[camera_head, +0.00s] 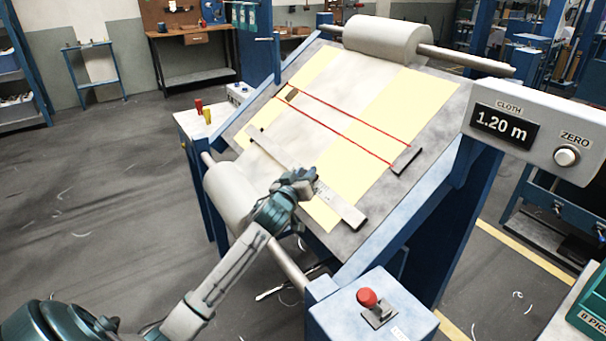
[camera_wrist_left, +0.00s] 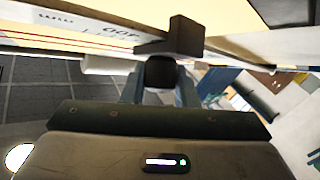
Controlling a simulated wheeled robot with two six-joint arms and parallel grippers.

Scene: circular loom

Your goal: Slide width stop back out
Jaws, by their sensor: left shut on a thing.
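A long pale bar (camera_head: 342,206) lies slantwise across the lower part of the cloth on the sloped table. In the left wrist view the bar (camera_wrist_left: 85,29) carries scale marks with "400" and "mm". A dark block with a stem, which looks like the width stop (camera_wrist_left: 180,37), sits at the bar's edge. My left gripper (camera_head: 303,181) is at the middle of the bar and hides the stop in the head view. In the left wrist view my left gripper (camera_wrist_left: 160,88) is shut on the dark stem. My right gripper is not in view.
The cloth (camera_head: 395,95) runs from an upper roll (camera_head: 385,38) to a lower roll (camera_head: 231,190). Two red lines cross it to a dark strip (camera_head: 407,160). A display (camera_head: 503,124) reads 1.20 m.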

